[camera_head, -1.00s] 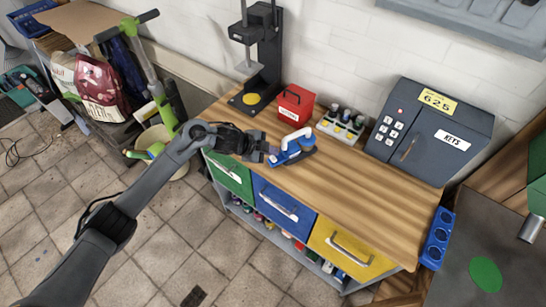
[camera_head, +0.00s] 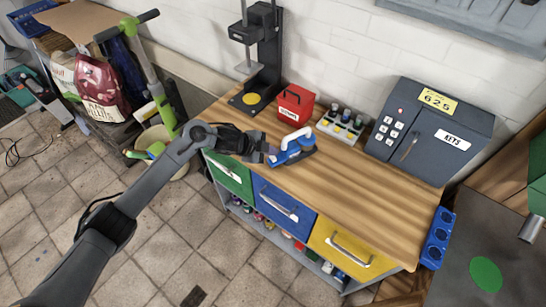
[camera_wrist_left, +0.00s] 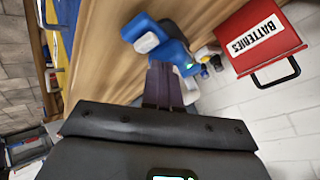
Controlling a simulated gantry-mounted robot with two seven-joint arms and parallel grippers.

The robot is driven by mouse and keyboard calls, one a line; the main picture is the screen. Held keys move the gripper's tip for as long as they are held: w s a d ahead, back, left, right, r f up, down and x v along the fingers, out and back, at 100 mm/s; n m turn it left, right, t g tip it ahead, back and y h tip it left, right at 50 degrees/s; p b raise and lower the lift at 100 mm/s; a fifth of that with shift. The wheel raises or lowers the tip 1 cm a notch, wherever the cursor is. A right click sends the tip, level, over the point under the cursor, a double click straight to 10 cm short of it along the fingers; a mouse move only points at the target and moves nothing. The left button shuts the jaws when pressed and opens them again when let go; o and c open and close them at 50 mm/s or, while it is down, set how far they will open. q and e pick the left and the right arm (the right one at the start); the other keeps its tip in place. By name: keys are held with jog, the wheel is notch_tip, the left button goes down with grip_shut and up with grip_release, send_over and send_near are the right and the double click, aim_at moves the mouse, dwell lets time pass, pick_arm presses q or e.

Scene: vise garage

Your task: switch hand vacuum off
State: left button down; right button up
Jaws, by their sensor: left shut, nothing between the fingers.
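The hand vacuum (camera_head: 294,148) is blue with a white handle and stands on the wooden workbench, near its front edge. In the left wrist view the blue vacuum body (camera_wrist_left: 168,52) shows just beyond the fingertips, with a small green spot on it. My left gripper (camera_head: 270,155) is shut with nothing between its fingers. Its fingertips are at the left side of the vacuum; I cannot tell whether they touch it. In the wrist view the shut fingers (camera_wrist_left: 160,85) point at the vacuum and hide part of it. My right gripper is not in view.
A red batteries box (camera_head: 295,104) stands close behind the vacuum. A black drill stand (camera_head: 262,60) is at the back left. The benchtop (camera_head: 365,200) front right is clear.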

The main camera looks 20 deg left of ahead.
pick_arm(q)
jog(key=shift+f, duration=0.3)
jog(key=shift+f, duration=0.5)
dwell(0.7)
jog(key=shift+r+p, duration=0.7)
jog(key=shift+r, duration=0.25)
notch_tip(320, 180, up, 6)
jog(key=p, duration=0.5)
